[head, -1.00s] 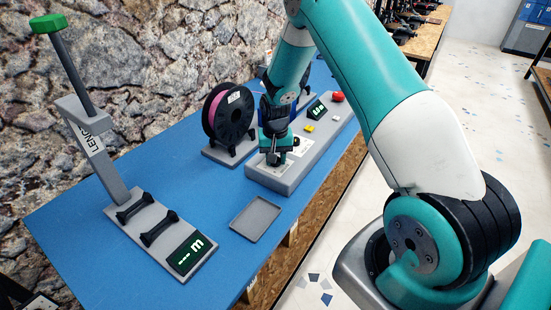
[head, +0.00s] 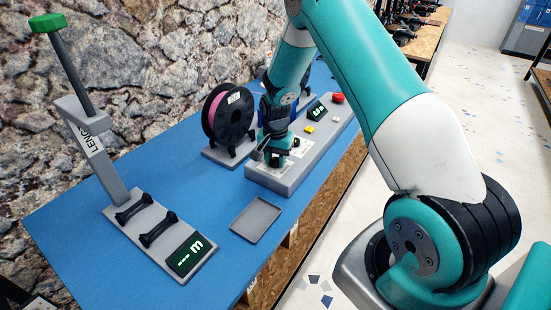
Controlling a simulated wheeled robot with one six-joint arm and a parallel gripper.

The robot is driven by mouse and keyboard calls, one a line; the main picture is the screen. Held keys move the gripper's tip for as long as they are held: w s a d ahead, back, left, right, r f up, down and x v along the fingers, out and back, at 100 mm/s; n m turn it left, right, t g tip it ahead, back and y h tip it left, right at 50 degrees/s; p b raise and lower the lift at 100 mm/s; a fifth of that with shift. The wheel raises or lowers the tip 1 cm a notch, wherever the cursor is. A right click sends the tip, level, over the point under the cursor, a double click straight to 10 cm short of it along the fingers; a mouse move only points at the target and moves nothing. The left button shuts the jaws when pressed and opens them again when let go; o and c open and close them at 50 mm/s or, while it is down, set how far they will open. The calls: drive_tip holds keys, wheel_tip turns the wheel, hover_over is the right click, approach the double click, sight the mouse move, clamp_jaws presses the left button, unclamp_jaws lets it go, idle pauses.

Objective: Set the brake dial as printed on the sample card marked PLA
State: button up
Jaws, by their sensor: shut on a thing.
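My gripper (head: 273,157) points down at the near end of the grey control panel (head: 283,183). It is shut on the brake dial, which is mostly hidden by the fingers and wrist. A pale printed patch shows on the panel beside the gripper; its print is too small to read. A small display (head: 317,111) with lit green characters stands further along the panel, too small to read surely. I cannot make out a sample card marked PLA.
A spool of pink filament (head: 228,118) stands behind the panel. A yellow button (head: 309,129) and a red button (head: 338,98) sit further along it. An empty grey tray (head: 257,220) lies in front. A lever stand with a green knob (head: 47,23) is at left.

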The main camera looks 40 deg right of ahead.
sight(276, 160)
drive_tip(key=o, duration=0.9)
drive_tip(key=shift+o, duration=0.2)
wheel_tip(276, 160, up, 18)
drive_tip(key=b, duration=0.1)
drive_tip(key=shift+f, duration=0.2)
drive_tip(key=s+a+r+n+y, duration=0.1)
drive_tip(key=s+a+r+n, duration=0.4)
drive_tip(key=a, duration=0.3)
drive_tip(key=s+a+r+n+y, duration=0.1)
drive_tip(key=s+a+r+n, duration=0.1)
drive_tip(key=s+a+n, duration=0.45)
drive_tip(key=s+a+r+n+y, duration=0.1)
drive_tip(key=s+a+n, duration=0.2)
drive_tip(key=s+a, duration=0.2)
drive_tip(key=s+a+r+n+y, duration=0.1)
drive_tip(key=s+a+n, duration=0.2)
drive_tip(key=s, duration=0.8)
drive_tip(key=shift+s+a+n, duration=0.35)
drive_tip(key=shift+a, duration=0.5)
